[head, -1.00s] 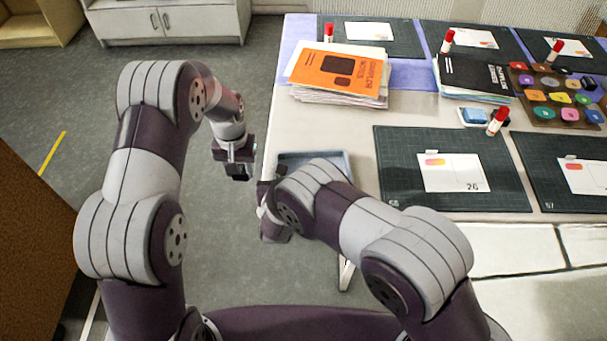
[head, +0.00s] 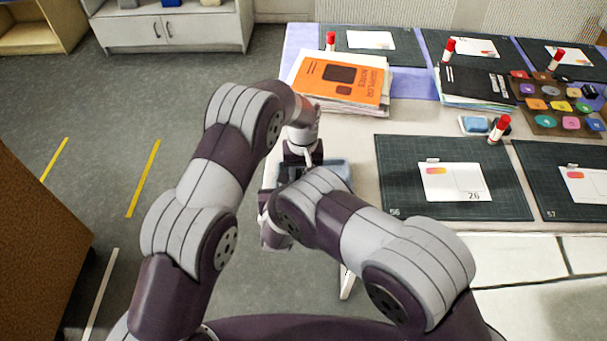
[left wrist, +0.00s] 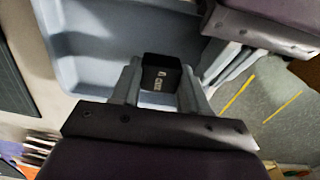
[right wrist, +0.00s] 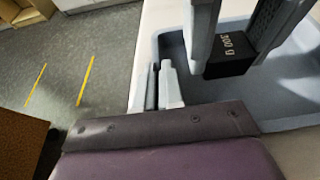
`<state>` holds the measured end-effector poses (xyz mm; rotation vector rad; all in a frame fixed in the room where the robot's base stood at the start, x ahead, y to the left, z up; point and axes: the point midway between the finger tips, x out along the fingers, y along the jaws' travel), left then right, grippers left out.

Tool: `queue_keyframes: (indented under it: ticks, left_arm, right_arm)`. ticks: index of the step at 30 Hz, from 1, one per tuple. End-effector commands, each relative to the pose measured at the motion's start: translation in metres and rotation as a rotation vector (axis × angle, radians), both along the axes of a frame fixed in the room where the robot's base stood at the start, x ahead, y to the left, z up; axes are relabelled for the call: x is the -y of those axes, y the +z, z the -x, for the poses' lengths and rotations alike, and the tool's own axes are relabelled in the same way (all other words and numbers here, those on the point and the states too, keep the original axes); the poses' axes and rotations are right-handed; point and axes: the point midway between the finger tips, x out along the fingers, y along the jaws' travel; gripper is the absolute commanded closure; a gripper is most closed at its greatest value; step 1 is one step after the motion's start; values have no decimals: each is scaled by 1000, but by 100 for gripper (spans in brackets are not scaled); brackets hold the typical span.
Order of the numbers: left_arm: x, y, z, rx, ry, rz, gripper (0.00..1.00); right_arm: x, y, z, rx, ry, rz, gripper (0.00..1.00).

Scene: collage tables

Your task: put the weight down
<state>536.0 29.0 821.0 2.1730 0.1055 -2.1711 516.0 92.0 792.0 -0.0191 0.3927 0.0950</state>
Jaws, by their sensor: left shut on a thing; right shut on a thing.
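The weight is a small black block with pale lettering (left wrist: 160,72). My left gripper (left wrist: 160,80) is shut on it, one finger on each side. It also shows in the right wrist view (right wrist: 231,56), over the inside of the blue-grey tray (right wrist: 177,55). I cannot tell whether it touches the tray floor. The tray also shows in the left wrist view (left wrist: 90,45) and at the table's left edge in the head view (head: 340,168), partly hidden by my arms. My right gripper (right wrist: 160,85) is shut on the tray's rim.
Orange-topped papers (head: 340,80) lie behind the tray. A dark cutting mat (head: 400,205) with a white card lies to its right. A red-capped glue stick (head: 499,130) stands beside a blue pad (head: 474,124). Open floor lies left of the table.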

Motion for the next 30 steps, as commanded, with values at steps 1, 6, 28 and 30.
queue_keyframes:
  ticks: [1,6,28,30]
  left_arm:
    - [0,-8,0,0,0,0,98]
    - [0,-10,-1,3,0,1,98]
    - [0,-21,0,0,0,0,45]
    - [0,-16,0,1,0,1,45]
  right_arm:
    - [0,0,0,0,0,0,100]
    - [0,0,0,0,0,0,100]
    - [0,0,0,0,0,0,100]
    - [0,0,0,0,0,0,100]
